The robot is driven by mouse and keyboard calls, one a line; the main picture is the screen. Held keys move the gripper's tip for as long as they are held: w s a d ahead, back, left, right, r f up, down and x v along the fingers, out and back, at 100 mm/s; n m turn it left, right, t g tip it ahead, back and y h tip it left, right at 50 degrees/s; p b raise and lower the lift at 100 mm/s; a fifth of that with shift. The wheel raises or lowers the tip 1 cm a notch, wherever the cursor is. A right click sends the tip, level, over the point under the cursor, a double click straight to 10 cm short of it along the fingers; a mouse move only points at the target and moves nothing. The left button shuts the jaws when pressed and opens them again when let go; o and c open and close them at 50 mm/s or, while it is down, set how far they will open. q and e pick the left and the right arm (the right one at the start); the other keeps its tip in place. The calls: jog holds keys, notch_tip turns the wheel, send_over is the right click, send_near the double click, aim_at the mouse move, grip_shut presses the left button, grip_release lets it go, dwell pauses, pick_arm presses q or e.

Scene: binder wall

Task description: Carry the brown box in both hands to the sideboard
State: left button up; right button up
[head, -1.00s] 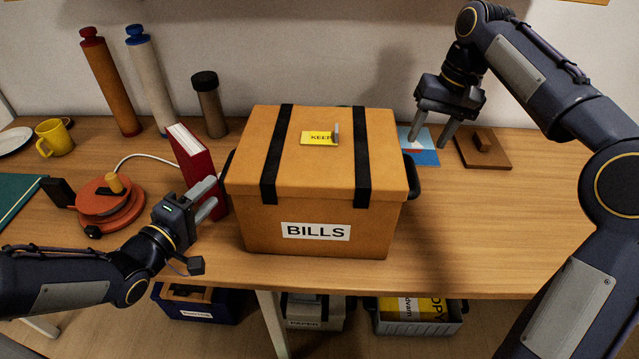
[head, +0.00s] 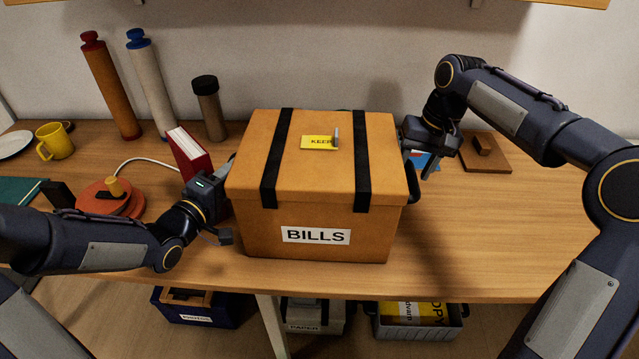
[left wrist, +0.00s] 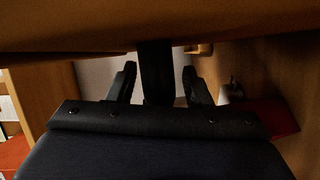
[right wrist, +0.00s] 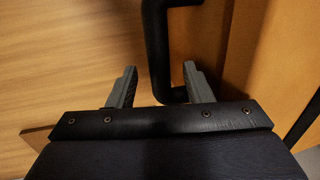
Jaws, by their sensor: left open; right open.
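The brown box (head: 320,215) stands on the wooden desk, lid shut, with two black straps, a BILLS label and a yellow KEEP tag on top. My left gripper (head: 226,180) is open at the box's left side; in the left wrist view its fingers (left wrist: 158,88) stand either side of the black handle (left wrist: 155,70). My right gripper (head: 428,165) is open at the right side; in the right wrist view its fingers (right wrist: 160,88) stand either side of the right black handle (right wrist: 155,45). The sideboard is not recognisable in view.
A red binder (head: 190,152) stands close behind my left gripper. An orange round device (head: 108,198), yellow mug (head: 54,141) and several cylinders are on the left. A brown wooden block (head: 485,150) lies at right. Bins sit below the desk; the right front desk is clear.

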pick_arm(q)
grip_shut()
pick_arm(e)
grip_shut()
dwell(1.0)
pick_arm(q)
jog(key=shift+w+r, duration=0.15)
jog(key=shift+r, duration=0.25)
pick_arm(e)
jog(key=shift+w+r, duration=0.15)
jog(key=shift+r, duration=0.25)
